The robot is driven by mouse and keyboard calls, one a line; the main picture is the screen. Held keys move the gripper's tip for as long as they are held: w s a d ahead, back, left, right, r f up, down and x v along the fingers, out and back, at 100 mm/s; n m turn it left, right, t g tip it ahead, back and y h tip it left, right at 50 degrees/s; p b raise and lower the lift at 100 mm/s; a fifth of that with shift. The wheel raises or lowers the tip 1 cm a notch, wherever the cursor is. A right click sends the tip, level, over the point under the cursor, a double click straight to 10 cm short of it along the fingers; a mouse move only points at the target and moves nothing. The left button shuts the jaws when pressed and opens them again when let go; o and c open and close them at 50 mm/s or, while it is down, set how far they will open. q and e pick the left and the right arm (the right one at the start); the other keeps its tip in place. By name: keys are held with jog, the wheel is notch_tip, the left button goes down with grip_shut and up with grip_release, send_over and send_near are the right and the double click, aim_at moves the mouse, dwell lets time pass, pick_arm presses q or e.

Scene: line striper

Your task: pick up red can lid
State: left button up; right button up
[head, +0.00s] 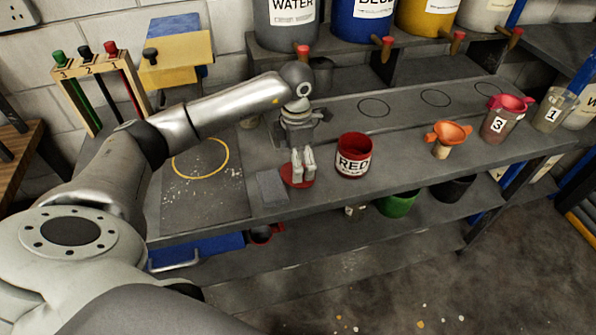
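The red can lid (291,184) is a flat red disc at the bench's front edge, left of the open red can (353,163) labelled RED. My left gripper (303,172) points down right over the lid, and its pale fingers cover part of it. The fingers are close together. I cannot tell whether they are shut on the lid, or whether the lid rests on the bench or is slightly raised. My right gripper is not in view.
A grey block (271,188) lies just left of the lid. An orange funnel (447,136) and a cup marked 3 (502,121) stand to the right. Large containers with taps line the back shelf. The bench surface (400,175) right of the can is clear.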

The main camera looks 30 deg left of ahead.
pick_arm(q)
jog(key=f, duration=0.1)
jog(key=f+p, duration=0.1)
jog(key=f, duration=0.2)
jog(key=shift+w+d, duration=0.1)
jog(key=shift+w, duration=0.15)
jog(key=c, duration=0.9)
jog(key=shift+r, duration=0.1)
